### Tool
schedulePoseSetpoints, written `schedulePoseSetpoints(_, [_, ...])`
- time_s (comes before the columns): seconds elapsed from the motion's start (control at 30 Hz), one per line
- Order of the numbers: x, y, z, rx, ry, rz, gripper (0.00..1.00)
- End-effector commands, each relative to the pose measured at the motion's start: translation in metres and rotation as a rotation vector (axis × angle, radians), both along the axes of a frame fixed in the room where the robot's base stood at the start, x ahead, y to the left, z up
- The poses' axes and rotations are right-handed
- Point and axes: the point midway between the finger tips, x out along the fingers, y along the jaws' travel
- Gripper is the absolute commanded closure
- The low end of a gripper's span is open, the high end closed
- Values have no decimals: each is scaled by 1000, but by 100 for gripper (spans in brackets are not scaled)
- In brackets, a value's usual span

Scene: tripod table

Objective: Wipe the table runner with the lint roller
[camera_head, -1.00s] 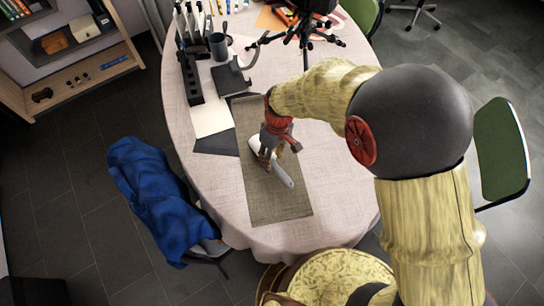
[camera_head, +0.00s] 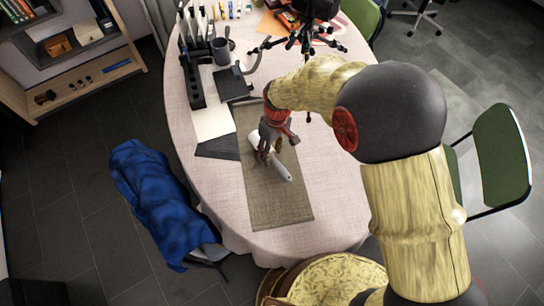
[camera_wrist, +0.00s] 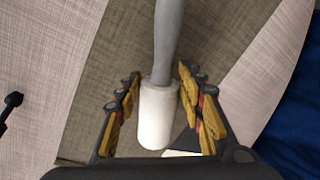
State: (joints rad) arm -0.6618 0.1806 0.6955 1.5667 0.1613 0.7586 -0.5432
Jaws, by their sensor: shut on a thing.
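The lint roller has a white roller head and a grey handle. In the head view the lint roller (camera_head: 284,171) lies slantwise over the table runner, its handle toward the lower right. My gripper (camera_head: 268,157) is over its middle and hides part of it. In the wrist view the lint roller (camera_wrist: 158,118) is between the fingers of my gripper (camera_wrist: 160,100), which is shut on it. The table runner (camera_head: 280,208) is a long olive-brown cloth on the table; it also shows in the wrist view (camera_wrist: 110,65). I cannot tell if the roller head touches it.
The round table (camera_head: 335,205) has a pale cloth. White paper (camera_head: 212,122) and a dark sheet (camera_head: 218,149) lie left of the runner. A black rack (camera_head: 193,85), a mug (camera_head: 220,50) and a tripod (camera_head: 300,40) stand farther back. The near right tabletop is clear.

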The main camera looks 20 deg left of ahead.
Motion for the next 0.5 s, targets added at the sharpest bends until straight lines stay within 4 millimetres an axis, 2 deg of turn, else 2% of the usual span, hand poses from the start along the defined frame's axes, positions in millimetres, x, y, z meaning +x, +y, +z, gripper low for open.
schedulePoseSetpoints(0.5, [30, 17, -2, 0, 0, 0, 82])
